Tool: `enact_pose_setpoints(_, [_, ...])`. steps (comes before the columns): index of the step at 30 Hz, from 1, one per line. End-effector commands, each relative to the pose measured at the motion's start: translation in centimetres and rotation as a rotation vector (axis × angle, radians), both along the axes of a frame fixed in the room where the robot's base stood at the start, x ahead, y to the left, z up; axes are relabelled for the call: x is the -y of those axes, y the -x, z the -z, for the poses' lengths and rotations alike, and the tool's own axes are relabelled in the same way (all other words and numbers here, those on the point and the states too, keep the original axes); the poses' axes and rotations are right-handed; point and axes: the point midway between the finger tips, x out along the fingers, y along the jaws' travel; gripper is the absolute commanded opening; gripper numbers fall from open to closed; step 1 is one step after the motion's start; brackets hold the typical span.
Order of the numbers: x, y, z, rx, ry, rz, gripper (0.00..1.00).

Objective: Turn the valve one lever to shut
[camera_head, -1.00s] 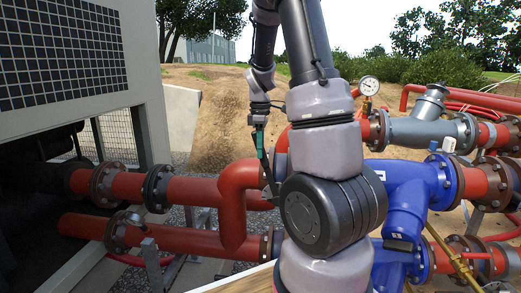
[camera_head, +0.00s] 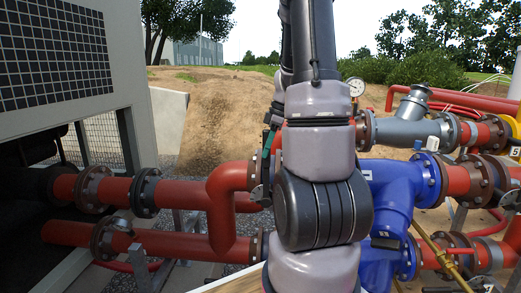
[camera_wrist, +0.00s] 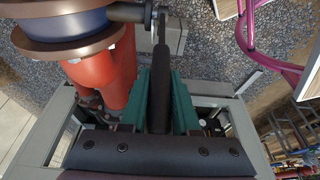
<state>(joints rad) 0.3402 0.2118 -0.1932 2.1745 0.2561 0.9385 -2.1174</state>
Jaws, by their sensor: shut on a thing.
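In the wrist view, my gripper (camera_wrist: 160,100) has its two green fingers closed on either side of a dark lever (camera_wrist: 161,48). The lever runs up the picture to a round metal stem (camera_wrist: 128,12) at the top. The stem joins a valve with a dark blue body (camera_wrist: 65,22) between brown flanges. In the head view my arm covers most of the gripper; only a bit of green shows beside the arm.
Red pipes (camera_head: 170,235) run from the chiller housing (camera_head: 60,60) at left. A blue pipe body (camera_head: 392,190) stands close right of my arm, with a pressure gauge (camera_head: 356,86) above it. In the wrist view a magenta pipe (camera_wrist: 260,55) bends at the right. Gravel (camera_wrist: 215,50) lies below.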

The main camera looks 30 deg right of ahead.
Motion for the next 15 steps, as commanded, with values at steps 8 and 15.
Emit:
enact_pose_setpoints(8, [0.35,0.22,0.03,0.005,-0.007,0.003,0.00])
enact_pose_setpoints(15, [0.34,0.23,0.04,0.005,-0.007,0.003,0.60])
